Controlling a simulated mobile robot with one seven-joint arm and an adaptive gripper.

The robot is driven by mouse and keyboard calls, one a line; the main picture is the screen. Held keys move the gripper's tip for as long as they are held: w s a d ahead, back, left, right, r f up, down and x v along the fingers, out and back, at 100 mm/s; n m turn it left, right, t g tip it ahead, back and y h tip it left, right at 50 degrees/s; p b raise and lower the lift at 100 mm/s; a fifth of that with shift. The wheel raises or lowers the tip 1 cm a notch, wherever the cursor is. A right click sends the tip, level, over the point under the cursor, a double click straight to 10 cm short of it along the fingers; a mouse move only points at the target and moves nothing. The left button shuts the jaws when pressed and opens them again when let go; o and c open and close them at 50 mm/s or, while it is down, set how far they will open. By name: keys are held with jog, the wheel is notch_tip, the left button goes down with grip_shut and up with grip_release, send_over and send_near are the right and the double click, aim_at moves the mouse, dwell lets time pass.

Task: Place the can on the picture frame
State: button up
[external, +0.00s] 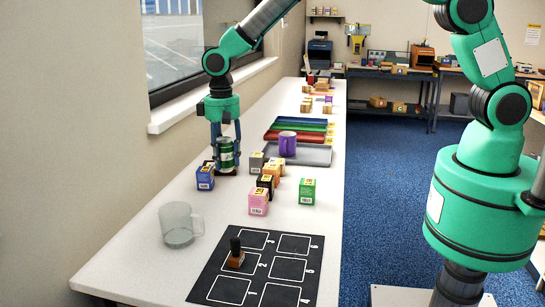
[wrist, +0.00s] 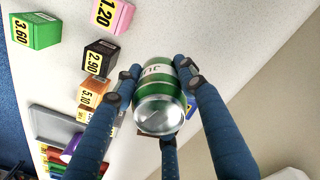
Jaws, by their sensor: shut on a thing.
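The can (external: 226,147) is green and silver and sits between the fingers of my gripper (external: 225,158), over the far left part of the white table. My gripper is shut on it. In the wrist view the can (wrist: 155,72) shows its silver end towards the camera, with blue fingers around it. I cannot tell whether its bottom touches the table. I cannot make out a picture frame in either view.
A blue box (external: 205,177) stands close to the can. Several priced boxes, including a pink one (external: 258,201) and a green one (external: 307,191), stand nearby. A purple mug (external: 287,144) is on a grey tray (external: 315,156). A glass mug (external: 177,226) and numbered black mat (external: 213,260) are in front.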

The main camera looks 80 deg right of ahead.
jog(key=w+d+m, duration=0.1)
jog(key=w+d, duration=0.3)
jog(key=d, duration=0.7)
jog(key=w+d+r+p, duration=0.1)
jog(key=w+d, duration=0.2)
jog(key=d, duration=0.8)
jog(key=shift+w+d+r+m, duration=0.15)
jog(key=shift+w+d+m, duration=0.15)
jog(key=shift+w+m, duration=0.1)
jog(key=shift+f, duration=3.1)
jog(key=shift+f, duration=1.85)
jog(key=shift+f, duration=0.1)
